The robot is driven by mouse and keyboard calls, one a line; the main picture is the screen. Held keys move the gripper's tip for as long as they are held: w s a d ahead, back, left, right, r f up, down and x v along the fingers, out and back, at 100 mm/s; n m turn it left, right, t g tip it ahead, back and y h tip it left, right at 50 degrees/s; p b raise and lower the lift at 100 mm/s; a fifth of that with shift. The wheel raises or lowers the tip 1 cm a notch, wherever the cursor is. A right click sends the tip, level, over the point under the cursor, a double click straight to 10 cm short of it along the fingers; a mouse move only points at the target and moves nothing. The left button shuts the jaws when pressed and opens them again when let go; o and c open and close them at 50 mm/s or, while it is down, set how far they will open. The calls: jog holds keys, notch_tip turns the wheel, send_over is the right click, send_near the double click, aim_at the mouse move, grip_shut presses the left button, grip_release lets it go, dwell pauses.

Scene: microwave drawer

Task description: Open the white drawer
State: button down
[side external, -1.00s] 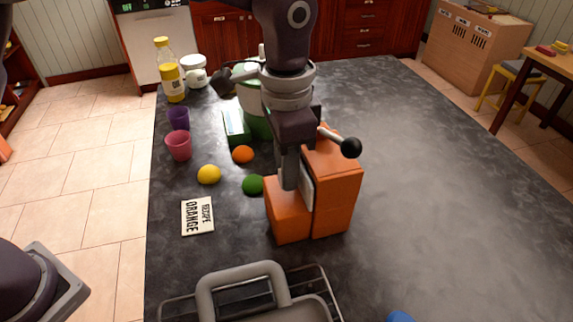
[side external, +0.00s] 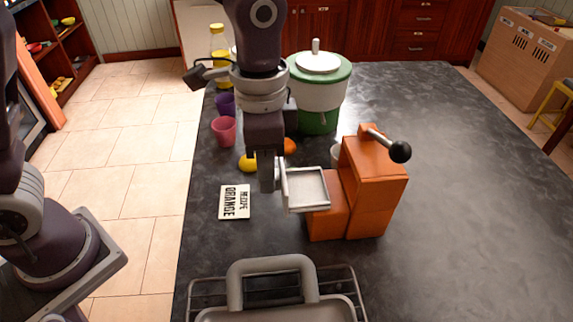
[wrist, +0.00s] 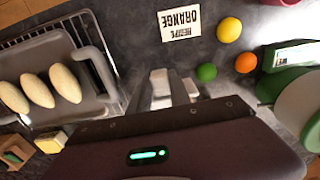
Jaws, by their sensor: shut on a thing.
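The white drawer (side external: 308,188) is a shallow, empty tray sticking out of the left side of the orange machine (side external: 374,190), above its lower orange step. My gripper (side external: 272,180) is at the drawer's outer left end, pointing down, and is shut on its front edge or handle. The exact grip is hidden by the fingers. In the wrist view my gripper (wrist: 172,92) shows only finger parts at the top of the dark wrist body, which hides the drawer and the machine.
A black-knobbed lever (side external: 400,151) juts from the machine's top. A recipe card (side external: 235,202) lies left of the gripper. A yellow ball (side external: 248,163) and cups lie behind. A grey tray on a wire rack (side external: 275,310) stands in front. The right counter is clear.

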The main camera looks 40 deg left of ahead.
jog(key=shift+w+r, duration=0.1)
jog(key=c, duration=1.2)
grip_release()
notch_tip(320, 180, up, 7)
jog(key=s+a+r+n+t, duration=0.2)
jog(key=s+a+n+t, duration=0.3)
jog(key=s+a+n, duration=0.4)
jog(key=s+a, duration=0.5)
jog(key=shift+s+a+t, duration=0.15)
jog(key=shift+s+t, duration=0.15)
jog(key=shift+s, duration=0.05)
